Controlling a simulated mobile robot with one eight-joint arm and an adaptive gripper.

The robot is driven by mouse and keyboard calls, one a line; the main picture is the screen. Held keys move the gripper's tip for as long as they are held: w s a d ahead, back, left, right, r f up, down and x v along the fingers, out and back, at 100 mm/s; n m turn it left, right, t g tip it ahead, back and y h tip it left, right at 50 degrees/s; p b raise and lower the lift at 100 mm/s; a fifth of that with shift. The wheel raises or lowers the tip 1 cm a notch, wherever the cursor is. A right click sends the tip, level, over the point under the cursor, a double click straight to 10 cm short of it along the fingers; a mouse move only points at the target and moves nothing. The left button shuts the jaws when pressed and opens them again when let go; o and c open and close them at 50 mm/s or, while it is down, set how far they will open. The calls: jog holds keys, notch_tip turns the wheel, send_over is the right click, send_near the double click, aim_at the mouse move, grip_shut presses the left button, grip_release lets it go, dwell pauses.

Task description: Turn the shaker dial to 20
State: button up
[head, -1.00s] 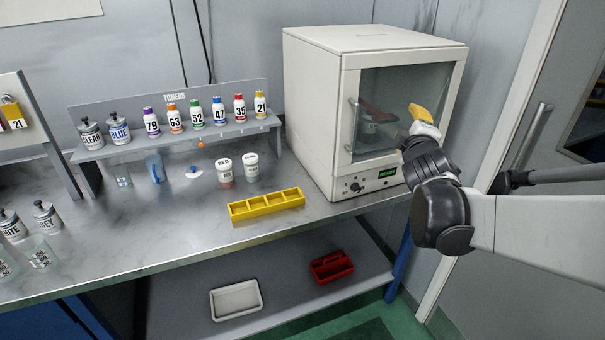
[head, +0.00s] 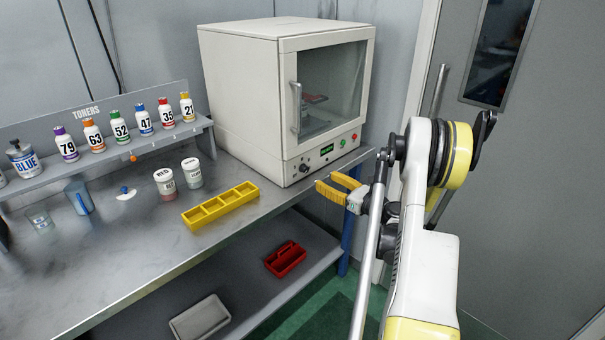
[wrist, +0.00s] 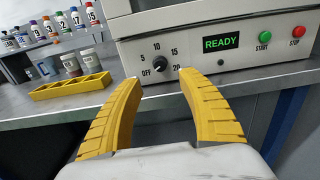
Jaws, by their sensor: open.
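The shaker (head: 250,90) is a white box with a glass door on the bench. Its dial (wrist: 159,63) is a small black knob at the lower left of the front panel, marked OFF, 5, 10, 15 and 20. The dial also shows in the head view (head: 305,169). In the wrist view its pointer is too small to read surely. The display (wrist: 221,43) reads READY in green. My gripper (wrist: 160,85) has yellow fingers, open and empty, in front of the panel and below the dial, apart from it. It shows in the head view (head: 335,188) too.
A green START button (wrist: 265,40) and a red STOP button (wrist: 298,31) sit right of the display. A yellow tray (head: 222,205) and two labelled cups (head: 166,182) stand left of the shaker. A toner rack (head: 120,145) is farther left. The bench front is clear.

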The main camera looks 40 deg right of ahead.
aim_at(307, 170)
jog(key=w, duration=0.3)
jog(key=w+b, duration=0.1)
jog(key=w, duration=0.2)
jog(key=w+b, duration=0.1)
jog(key=w, duration=0.2)
jog(key=shift+a, duration=0.4)
grip_shut()
